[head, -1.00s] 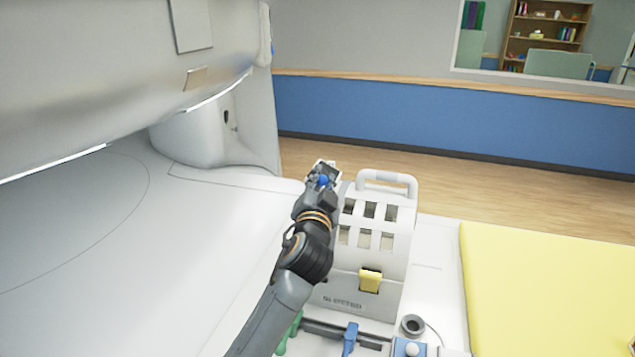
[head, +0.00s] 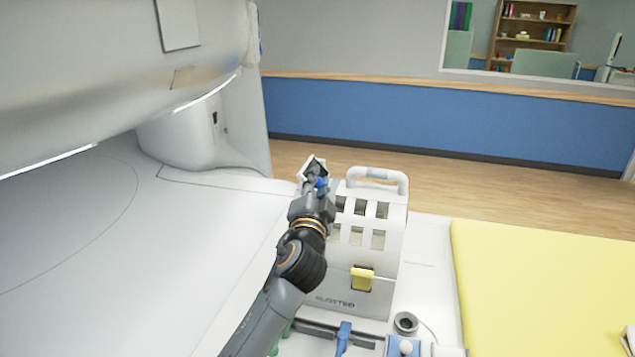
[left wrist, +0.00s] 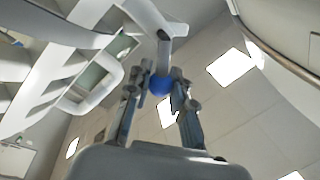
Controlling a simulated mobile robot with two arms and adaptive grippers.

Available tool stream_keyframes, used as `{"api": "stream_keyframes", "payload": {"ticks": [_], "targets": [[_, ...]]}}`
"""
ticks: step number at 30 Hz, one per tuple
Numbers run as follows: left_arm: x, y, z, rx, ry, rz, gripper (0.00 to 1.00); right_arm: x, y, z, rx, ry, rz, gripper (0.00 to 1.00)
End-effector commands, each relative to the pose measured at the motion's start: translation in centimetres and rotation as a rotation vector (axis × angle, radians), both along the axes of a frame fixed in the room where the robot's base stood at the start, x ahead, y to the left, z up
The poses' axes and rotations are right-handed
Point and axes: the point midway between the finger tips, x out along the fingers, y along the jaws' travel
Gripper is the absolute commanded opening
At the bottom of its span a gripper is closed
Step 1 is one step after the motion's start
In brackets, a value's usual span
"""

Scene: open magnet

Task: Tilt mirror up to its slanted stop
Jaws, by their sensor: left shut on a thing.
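The mirror (head: 311,167) is a small pale-framed plate with a dark middle. In the head view it stands tilted at the upper left edge of the white slotted head coil (head: 373,258). A blue ball knob (head: 320,183) sits just below it. My left gripper (head: 319,186) is at this knob, with its fingers partly hidden by its own body. In the left wrist view the fingers are shut on the blue knob (left wrist: 160,85), and a grey stem (left wrist: 164,50) rises from it. I cannot tell whether the mirror touches a stop. My right gripper is not in view.
The coil has a top handle (head: 376,177) and a yellow latch (head: 362,278), close right of my left arm. The scanner housing (head: 195,130) rises at the left. A yellow pad (head: 550,280) lies at the right. Blue and grey fittings stand in front of the coil.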

Motion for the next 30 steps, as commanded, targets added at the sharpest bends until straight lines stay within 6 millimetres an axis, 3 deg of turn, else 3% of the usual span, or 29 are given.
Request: {"api": "stream_keyframes", "payload": {"ticks": [3,4,7,8,20,30], "targets": [[0.0,-0.1,-0.2,0.002,0.004,-0.001,0.00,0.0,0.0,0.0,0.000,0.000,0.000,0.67],[0.0,-0.1,-0.2,0.002,0.004,0.000,0.24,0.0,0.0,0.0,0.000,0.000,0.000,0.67],[0.0,-0.1,-0.2,0.001,0.004,-0.001,0.44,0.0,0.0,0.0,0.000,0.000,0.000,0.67],[0.0,0.0,-0.2,0.001,0.004,-0.001,0.46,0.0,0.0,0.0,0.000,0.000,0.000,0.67],[-0.7,0.1,-0.3,-0.002,0.003,0.000,0.46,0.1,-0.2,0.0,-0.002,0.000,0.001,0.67],[-6.6,1.1,-1.2,-0.002,0.005,-0.001,0.46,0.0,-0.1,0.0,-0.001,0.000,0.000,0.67]]}}
